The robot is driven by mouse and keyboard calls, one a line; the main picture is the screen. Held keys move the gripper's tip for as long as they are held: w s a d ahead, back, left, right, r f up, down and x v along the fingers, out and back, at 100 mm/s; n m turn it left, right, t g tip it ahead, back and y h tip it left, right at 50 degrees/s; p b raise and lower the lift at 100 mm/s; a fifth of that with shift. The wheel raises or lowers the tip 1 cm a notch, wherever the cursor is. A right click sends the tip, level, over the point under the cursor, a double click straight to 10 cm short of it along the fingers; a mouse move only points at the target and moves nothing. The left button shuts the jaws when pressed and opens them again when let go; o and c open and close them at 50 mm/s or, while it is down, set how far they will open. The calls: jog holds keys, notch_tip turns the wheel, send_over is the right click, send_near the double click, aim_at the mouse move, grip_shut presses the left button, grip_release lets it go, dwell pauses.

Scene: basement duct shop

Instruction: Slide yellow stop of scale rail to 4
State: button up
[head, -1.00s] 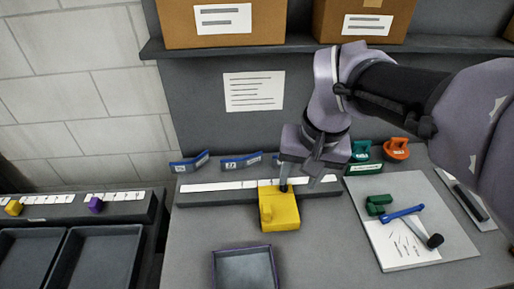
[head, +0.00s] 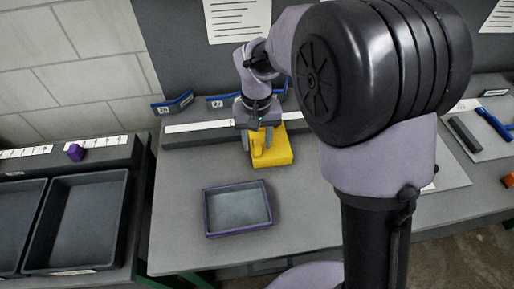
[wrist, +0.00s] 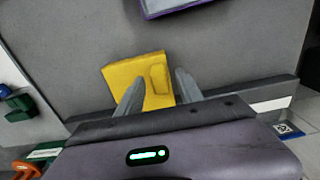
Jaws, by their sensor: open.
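The yellow stop (head: 282,158) is a flat block with a raised grip, seated at the front of the scale rail (head: 188,139). The rail is dark grey with a white strip along its top, partly hidden by my arm. The numbers are too small to read. My gripper (head: 257,143) points down at the stop, open. In the wrist view, my gripper (wrist: 158,88) has its fingers on either side of the raised grip of the yellow stop (wrist: 117,76), with a gap visible on each side. I cannot tell if the fingers are low enough to enclose it.
A purple-rimmed tray (head: 237,233) lies in front of the rail. Blue label holders (head: 172,103) stand behind it. Another rail with a purple stop (head: 75,152) and dark bins (head: 75,220) is at left. Bench around the tray is clear.

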jog(key=shift+f, duration=0.6)
grip_shut()
dwell(1.0)
